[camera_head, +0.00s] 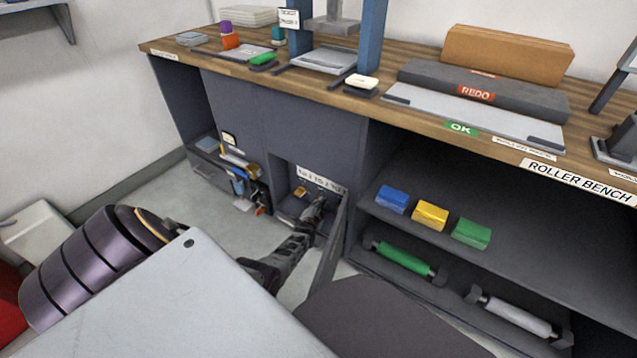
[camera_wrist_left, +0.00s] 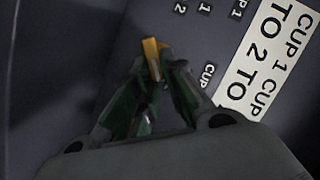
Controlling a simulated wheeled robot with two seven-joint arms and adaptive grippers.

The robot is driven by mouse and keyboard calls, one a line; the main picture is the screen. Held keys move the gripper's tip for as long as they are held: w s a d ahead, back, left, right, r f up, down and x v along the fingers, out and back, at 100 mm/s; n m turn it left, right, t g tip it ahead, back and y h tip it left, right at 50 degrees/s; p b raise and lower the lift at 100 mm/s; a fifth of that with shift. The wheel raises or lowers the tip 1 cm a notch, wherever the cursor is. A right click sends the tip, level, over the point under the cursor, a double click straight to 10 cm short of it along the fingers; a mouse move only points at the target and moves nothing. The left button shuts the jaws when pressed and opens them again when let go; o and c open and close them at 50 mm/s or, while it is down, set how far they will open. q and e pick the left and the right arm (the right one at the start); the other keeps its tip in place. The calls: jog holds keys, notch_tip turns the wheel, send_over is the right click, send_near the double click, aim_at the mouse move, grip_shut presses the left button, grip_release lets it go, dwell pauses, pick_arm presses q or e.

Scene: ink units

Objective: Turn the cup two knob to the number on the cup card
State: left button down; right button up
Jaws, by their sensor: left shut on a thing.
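In the wrist view my left gripper (camera_wrist_left: 158,62) is shut on a small yellow knob (camera_wrist_left: 150,48) on the dark panel. I cannot tell from the labels which cup this knob belongs to, and its pointer is hidden by the fingers. The card (camera_wrist_left: 268,62) beside it is white and partly cut off, with "CUP 1 CUP" and "TO 2 TO" readable. In the head view the card (camera_head: 322,180) is on the back of a low open compartment, too small to read. My left gripper (camera_head: 318,204) reaches inside there. My right gripper is not in view.
An open door (camera_head: 333,245) stands at the compartment's right side, close to my left arm. Left of it is a bin (camera_head: 228,170) of tools. Right is a shelf with blue (camera_head: 392,199), yellow (camera_head: 430,215) and green (camera_head: 470,233) blocks, above rollers (camera_head: 403,258).

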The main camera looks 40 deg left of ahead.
pick_arm(q)
jog(key=m+b, duration=0.1)
jog(key=m+y+b, duration=0.1)
jog(key=f+m+t+b, duration=0.1)
jog(key=shift+d+m+y, duration=0.3)
jog(key=shift+f+m+t+b, duration=0.15)
jog(key=shift+m+t+b, duration=0.2)
jog(key=shift+m, duration=0.35)
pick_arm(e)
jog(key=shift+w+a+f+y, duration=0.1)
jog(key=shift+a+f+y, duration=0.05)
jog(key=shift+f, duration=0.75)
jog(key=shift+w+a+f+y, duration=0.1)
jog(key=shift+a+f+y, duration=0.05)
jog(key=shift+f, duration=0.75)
pick_arm(q)
jog(key=shift+y, duration=0.3)
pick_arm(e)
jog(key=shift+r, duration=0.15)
pick_arm(q)
jog(key=c, duration=1.5)
grip_release()
jog(key=shift+w, duration=0.1)
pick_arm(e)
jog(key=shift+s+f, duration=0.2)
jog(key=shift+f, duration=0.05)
